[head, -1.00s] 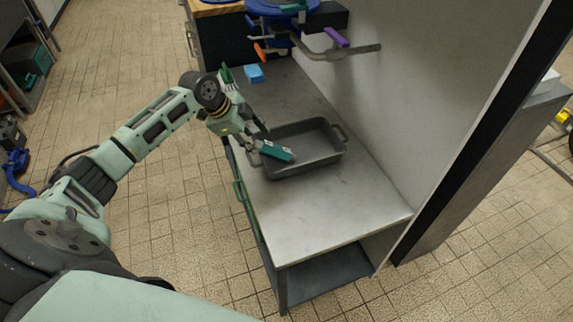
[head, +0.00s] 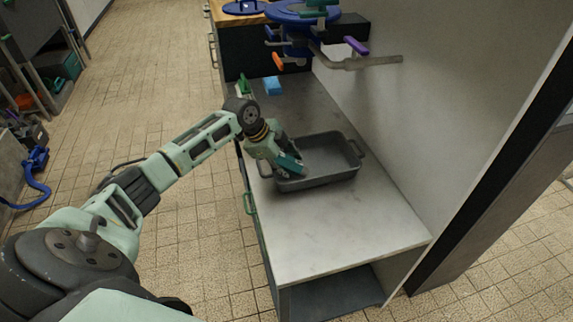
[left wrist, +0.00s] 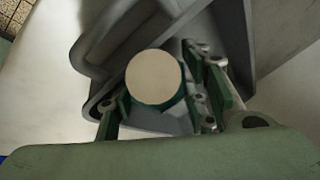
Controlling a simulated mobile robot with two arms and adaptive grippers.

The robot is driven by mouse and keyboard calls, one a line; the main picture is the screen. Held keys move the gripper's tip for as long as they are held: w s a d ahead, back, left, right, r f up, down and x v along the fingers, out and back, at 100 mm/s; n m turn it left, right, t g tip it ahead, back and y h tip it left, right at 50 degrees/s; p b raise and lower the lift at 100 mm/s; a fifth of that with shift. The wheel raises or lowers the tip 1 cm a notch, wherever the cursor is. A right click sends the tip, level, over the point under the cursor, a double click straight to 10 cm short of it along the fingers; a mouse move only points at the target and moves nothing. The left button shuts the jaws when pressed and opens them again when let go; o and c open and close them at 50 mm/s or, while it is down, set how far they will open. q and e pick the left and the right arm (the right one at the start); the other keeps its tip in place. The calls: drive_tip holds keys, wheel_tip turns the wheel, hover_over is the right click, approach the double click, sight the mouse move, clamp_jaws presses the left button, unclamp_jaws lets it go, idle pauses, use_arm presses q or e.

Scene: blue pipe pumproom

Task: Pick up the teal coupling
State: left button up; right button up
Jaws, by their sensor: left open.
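The teal coupling (head: 291,165) lies tilted at the near left side of the grey tray (head: 335,181), partly hidden by my gripper. In the left wrist view its round beige end (left wrist: 154,77) faces the camera, with a teal rim around it. My left gripper (head: 280,160) is over the tray's left part, right at the coupling. In the left wrist view its open fingers (left wrist: 160,108) stand on either side of the coupling. I cannot tell whether they touch it. My right gripper is not in view.
The tray stands on a grey worktop (head: 330,230) with clear room in front. A blue block (head: 272,86) and a green item (head: 244,85) lie behind. Pipework with a purple handle (head: 356,45) sticks out from the wall on the right.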

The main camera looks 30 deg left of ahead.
use_arm(q)
drive_tip(key=shift+c, duration=0.5)
drive_tip(key=shift+r, duration=0.1)
clamp_jaws()
